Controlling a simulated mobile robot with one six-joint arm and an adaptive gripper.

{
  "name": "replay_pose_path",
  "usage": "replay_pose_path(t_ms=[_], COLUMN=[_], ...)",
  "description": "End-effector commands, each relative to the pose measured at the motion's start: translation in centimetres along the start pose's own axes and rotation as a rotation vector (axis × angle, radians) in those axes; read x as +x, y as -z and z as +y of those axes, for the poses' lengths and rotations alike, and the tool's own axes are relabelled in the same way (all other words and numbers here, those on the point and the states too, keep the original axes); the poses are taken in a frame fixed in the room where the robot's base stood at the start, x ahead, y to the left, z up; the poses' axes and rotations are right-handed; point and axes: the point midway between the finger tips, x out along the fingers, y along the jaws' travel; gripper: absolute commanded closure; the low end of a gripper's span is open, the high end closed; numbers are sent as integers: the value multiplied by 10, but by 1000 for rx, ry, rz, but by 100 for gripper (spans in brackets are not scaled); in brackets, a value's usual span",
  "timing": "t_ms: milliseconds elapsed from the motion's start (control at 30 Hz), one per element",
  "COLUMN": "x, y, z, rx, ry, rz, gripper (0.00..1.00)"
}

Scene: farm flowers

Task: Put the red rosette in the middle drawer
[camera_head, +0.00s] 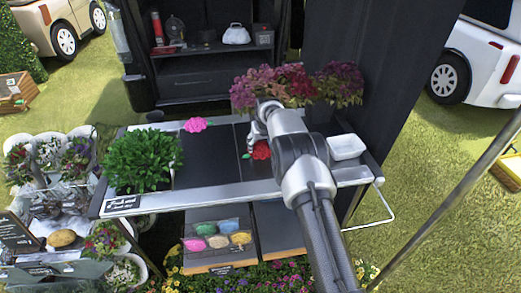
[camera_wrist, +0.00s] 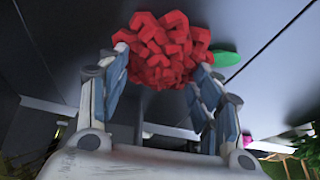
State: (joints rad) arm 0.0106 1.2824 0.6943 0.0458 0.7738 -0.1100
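The red rosette (camera_head: 261,150) is on or just above the dark counter top (camera_head: 208,155), beside a seam. In the wrist view the rosette (camera_wrist: 165,50) fills the top middle, with a green leaf (camera_wrist: 228,57) to its right. My gripper (camera_head: 257,142) reaches down over it and partly hides it. In the wrist view my gripper's two fingers (camera_wrist: 165,65) stand apart, one at each side of the rosette's lower edge. I cannot tell whether they press on it. No middle drawer can be clearly made out.
A pink rosette (camera_head: 195,125) lies at the counter's back edge. A leafy green plant (camera_head: 143,160) stands at the left, a white tray (camera_head: 346,147) at the right. Pink and red flowers (camera_head: 285,85) stand behind my arm. Several coloured packets (camera_head: 218,236) lie on a lower shelf.

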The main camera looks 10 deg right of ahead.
Motion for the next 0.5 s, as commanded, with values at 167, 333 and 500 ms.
replay_pose_path(t_ms=[167,333,500], x=[0,0,0], y=[0,0,0], z=[0,0,0], rx=[0,0,0], ry=[0,0,0], rz=[0,0,0], gripper=[56,66,69])
